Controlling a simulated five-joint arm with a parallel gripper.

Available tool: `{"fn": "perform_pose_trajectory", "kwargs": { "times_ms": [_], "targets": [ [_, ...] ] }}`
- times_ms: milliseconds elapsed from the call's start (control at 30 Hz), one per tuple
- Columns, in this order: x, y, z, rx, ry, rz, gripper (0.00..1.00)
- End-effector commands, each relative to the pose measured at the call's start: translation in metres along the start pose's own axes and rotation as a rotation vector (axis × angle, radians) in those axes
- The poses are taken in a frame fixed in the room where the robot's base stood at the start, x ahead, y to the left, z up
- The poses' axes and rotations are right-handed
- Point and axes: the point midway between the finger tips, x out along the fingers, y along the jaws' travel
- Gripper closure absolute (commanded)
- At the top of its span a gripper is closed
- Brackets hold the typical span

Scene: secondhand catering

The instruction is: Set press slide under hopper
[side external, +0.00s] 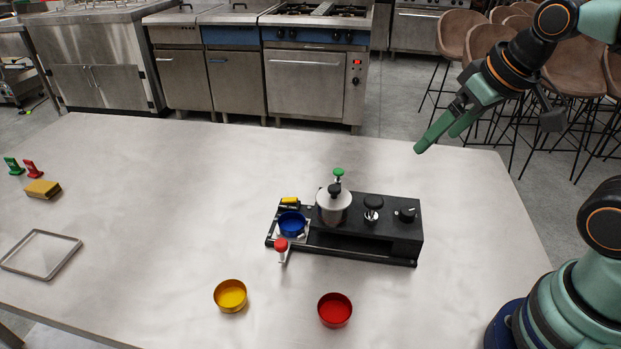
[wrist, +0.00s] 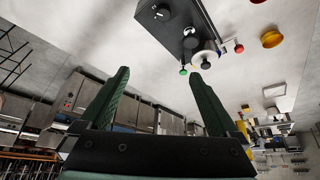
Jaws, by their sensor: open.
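The black press (side external: 365,245) stands on the table with a pale hopper (side external: 333,207) on top, fitted with a dark knob and a green-topped knob (side external: 339,173). The slide (side external: 303,237) is a light plate at the press's left end, left of the hopper rather than beneath it. A blue cup (side external: 292,224) sits on the plate, and a red-topped handle (side external: 281,246) stands at its front. My gripper (side external: 436,141) is open and empty, high to the right of the press. In the wrist view my gripper (wrist: 160,75) shows two spread fingers, with the hopper (wrist: 206,56) beyond them.
A yellow cup (side external: 230,295) and a red cup (side external: 334,310) stand in front of the press. A sponge (side external: 42,189), green and red clips (side external: 33,168) and a metal frame (side external: 40,254) lie at the left. The table between them is clear.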

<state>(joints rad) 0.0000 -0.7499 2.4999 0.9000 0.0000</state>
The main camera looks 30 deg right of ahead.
Motion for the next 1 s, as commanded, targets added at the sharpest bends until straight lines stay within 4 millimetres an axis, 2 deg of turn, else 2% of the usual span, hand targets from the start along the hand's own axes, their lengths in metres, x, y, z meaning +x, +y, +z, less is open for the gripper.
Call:
{"fn": "perform_pose_trajectory", "kwargs": {
  "times_ms": [33, 67, 100, 233, 367, 500, 700, 867, 1000],
  "targets": [
    [0.000, 0.000, 0.000, 0.000, 0.000, 0.000, 0.22],
    [0.000, -0.001, -0.001, -0.001, -0.002, -0.001, 0.34],
    [0.000, -0.002, -0.002, -0.004, -0.005, -0.003, 0.38],
    [0.002, -0.013, -0.014, -0.029, -0.041, -0.020, 0.38],
    [0.008, -0.036, -0.034, -0.075, -0.106, -0.046, 0.38],
    [0.021, -0.068, -0.056, -0.131, -0.181, -0.072, 0.38],
    [0.049, -0.120, -0.077, -0.214, -0.288, -0.095, 0.38],
    [0.077, -0.167, -0.083, -0.282, -0.369, -0.103, 0.38],
    [0.102, -0.204, -0.078, -0.337, -0.431, -0.102, 0.38]
  ]
}}
